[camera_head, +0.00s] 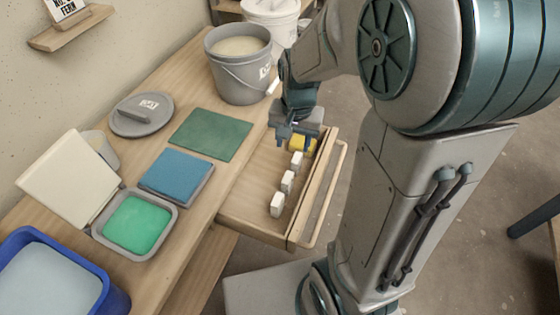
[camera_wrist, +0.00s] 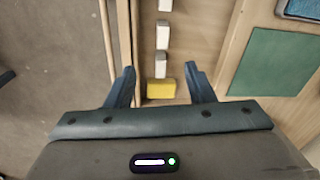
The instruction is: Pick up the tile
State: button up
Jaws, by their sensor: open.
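Several things could be the tile. A cream square slab (camera_head: 68,180) leans tilted at the left of the bench. A flat dark green square (camera_head: 211,134) lies on the bench and also shows in the wrist view (camera_wrist: 274,62). A blue square (camera_head: 177,172) lies on a grey base beside it. My gripper (camera_head: 297,138) is open and empty over the open drawer, apart from all three. In the wrist view its fingers (camera_wrist: 160,69) are on either side of a yellow block (camera_wrist: 161,89), which is partly hidden in the head view.
The wooden drawer (camera_head: 240,212) holds several white blocks (camera_head: 277,204) in a row. A grey bucket (camera_head: 240,75), a round grey lid (camera_head: 140,122), a tray of green glaze (camera_head: 137,222) and a blue tub (camera_head: 112,298) stand on the bench. A white bucket (camera_head: 270,20) is behind.

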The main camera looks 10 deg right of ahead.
jog(key=m+b, duration=0.2)
jog(key=b, duration=0.1)
send_over(288, 177)
notch_tip(288, 177, down, 8)
jog(key=f, duration=0.1)
jog(key=shift+g, duration=0.3)
notch_tip(288, 177, down, 7)
jog(key=shift+s+d+r+b, duration=0.1)
jog(key=shift+s+d+b, duration=0.05)
jog(key=shift+b, duration=0.65)
jog(key=shift+a+f+b, duration=0.2)
jog(key=shift+f+b, duration=0.85)
jog(key=shift+f, duration=1.95)
jog(key=shift+r, duration=0.1)
grip_shut()
